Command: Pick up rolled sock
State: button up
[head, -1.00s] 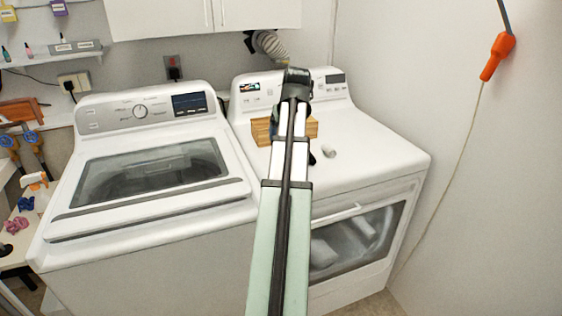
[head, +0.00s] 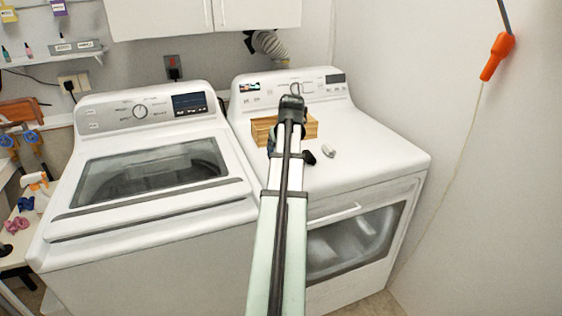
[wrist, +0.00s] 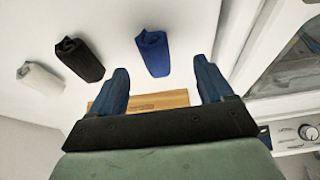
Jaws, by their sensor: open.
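Three rolled socks lie on the white dryer top in the wrist view: a blue one (wrist: 152,53), a black one (wrist: 80,59) and a white one (wrist: 40,77). My gripper (wrist: 160,66) is open and empty, its two blue fingers spread. The blue sock shows between and beyond the fingertips, closer to the left one, with no visible contact. In the head view, the white sock (head: 329,150) and the black sock (head: 309,157) show just right of my arm.
A wooden box (head: 311,128) sits on the dryer (head: 390,150) behind my arm; its wood also shows between my fingers in the wrist view (wrist: 165,100). A washer (head: 150,215) stands left. The wall is on the right. The dryer's right side is clear.

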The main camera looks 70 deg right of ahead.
jog(key=shift+x, duration=1.95)
jog(key=shift+s+d, duration=0.1)
jog(key=shift+s, duration=0.05)
jog(key=c, duration=1.1)
jog(key=shift+c, duration=0.2)
